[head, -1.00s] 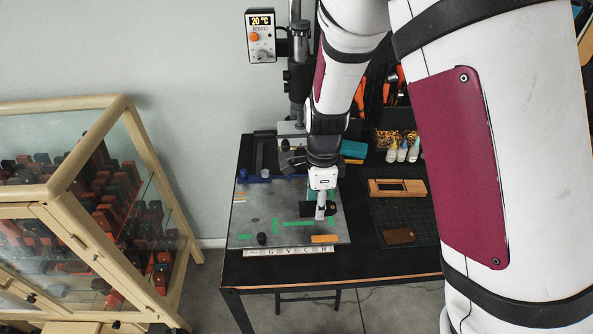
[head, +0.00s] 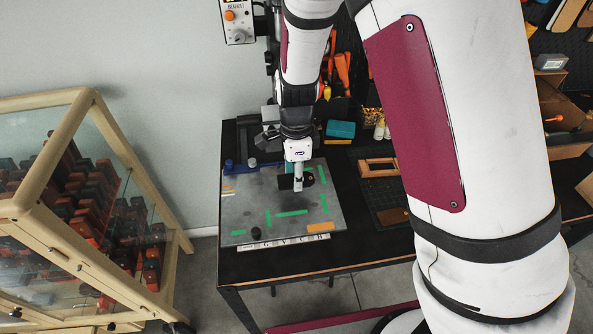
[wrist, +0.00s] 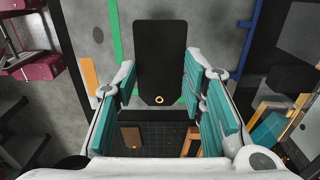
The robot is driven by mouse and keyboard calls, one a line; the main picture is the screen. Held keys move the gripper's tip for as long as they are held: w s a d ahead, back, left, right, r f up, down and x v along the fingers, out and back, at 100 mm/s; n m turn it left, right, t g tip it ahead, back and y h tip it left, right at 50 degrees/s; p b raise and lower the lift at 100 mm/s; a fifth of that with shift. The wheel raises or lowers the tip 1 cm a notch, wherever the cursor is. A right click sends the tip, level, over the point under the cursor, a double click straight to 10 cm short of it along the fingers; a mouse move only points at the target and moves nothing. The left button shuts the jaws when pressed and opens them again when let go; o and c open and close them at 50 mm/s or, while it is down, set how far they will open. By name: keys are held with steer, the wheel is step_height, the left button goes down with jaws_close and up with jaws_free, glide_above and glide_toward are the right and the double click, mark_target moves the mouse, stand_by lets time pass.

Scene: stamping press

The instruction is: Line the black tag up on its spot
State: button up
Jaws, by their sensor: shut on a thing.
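The black tag (wrist: 160,55) is a flat dark plate with a brass-ringed hole at one end. My gripper (wrist: 160,88) is shut on it, with a teal pad at each long side. In the head view my gripper (head: 298,187) holds the black tag (head: 286,182) over the grey plate (head: 240,197), behind a long green strip (head: 291,213). Shorter green marks (head: 325,203) lie around it. In the wrist view a green line (wrist: 115,40) runs left of the tag, apart from it. I cannot tell whether the tag touches the plate.
A blue rail (head: 250,167) borders the back. A wooden frame (head: 377,167) and a brown tag (head: 392,216) lie to the right. A glass cabinet (head: 90,200) stands left.

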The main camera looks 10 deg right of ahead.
mark_target(296, 194)
steer(key=shift+f, duration=1.55)
steer(key=shift+f, duration=1.3)
steer(key=o, duration=1.1)
steer(key=shift+c, duration=1)
steer(key=shift+r, duration=0.1)
steer(key=shift+r+p, duration=1.25)
steer(key=shift+r, duration=2.2)
